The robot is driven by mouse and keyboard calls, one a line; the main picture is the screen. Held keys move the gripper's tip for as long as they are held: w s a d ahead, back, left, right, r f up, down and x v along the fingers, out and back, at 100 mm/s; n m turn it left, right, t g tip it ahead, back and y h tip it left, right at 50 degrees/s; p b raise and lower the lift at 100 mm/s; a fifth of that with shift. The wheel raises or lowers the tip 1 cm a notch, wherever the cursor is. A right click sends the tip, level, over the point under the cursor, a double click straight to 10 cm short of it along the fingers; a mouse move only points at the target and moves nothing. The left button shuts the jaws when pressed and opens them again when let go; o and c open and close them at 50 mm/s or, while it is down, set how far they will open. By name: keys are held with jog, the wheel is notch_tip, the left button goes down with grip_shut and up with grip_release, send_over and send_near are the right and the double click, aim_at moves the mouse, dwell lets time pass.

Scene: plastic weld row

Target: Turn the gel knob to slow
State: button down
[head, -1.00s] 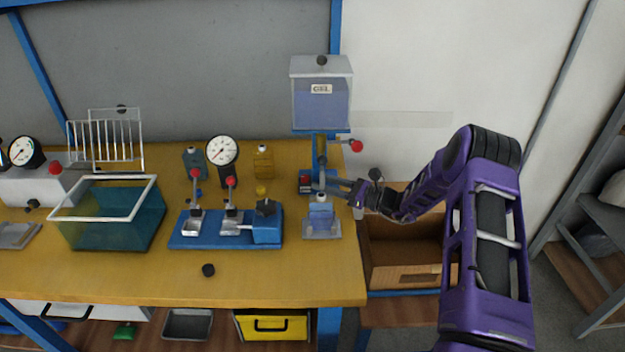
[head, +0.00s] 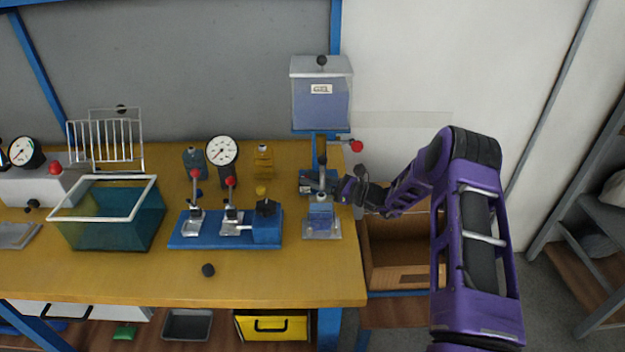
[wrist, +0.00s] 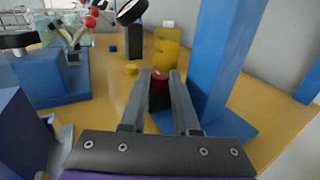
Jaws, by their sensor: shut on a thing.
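The gel tank (head: 322,105), with its GEL label, stands on a blue post at the back right of the bench. Low by the post is a small dark knob with a red top (wrist: 160,88). My gripper (wrist: 160,78) is shut on this knob, one grey finger on each side, as the wrist view shows. In the head view my gripper (head: 328,184) reaches in from the right at the foot of the post and mostly hides the knob. I cannot read any speed marks by it.
A small stand (head: 322,226) with a lever is just in front of my gripper. The tank's red-ended lever (head: 356,146) sticks out above my wrist. A blue clamp fixture (head: 212,243) and a teal bath (head: 110,220) are to the left. An open cardboard box (head: 400,250) is below my arm.

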jog(key=b, duration=0.1)
jog(key=n+g+b, duration=0.1)
jog(key=b, duration=0.1)
jog(key=shift+w+d+f+n+g+y, duration=0.1)
jog(key=shift+w+f+n+g+y, duration=0.2)
jog(key=shift+f+y, duration=0.1)
jog(key=shift+r+n+g+b, duration=0.2)
jog(key=shift+n+g+b, duration=0.3)
jog(key=shift+g+b, duration=0.45)
jog(key=shift+r+g+y, duration=0.15)
jog(key=shift+g+y, duration=0.1)
jog(key=shift+y, duration=0.05)
jog(key=shift+n, duration=0.3)
jog(key=c, duration=0.9)
grip_release()
jog(key=shift+r, duration=0.25)
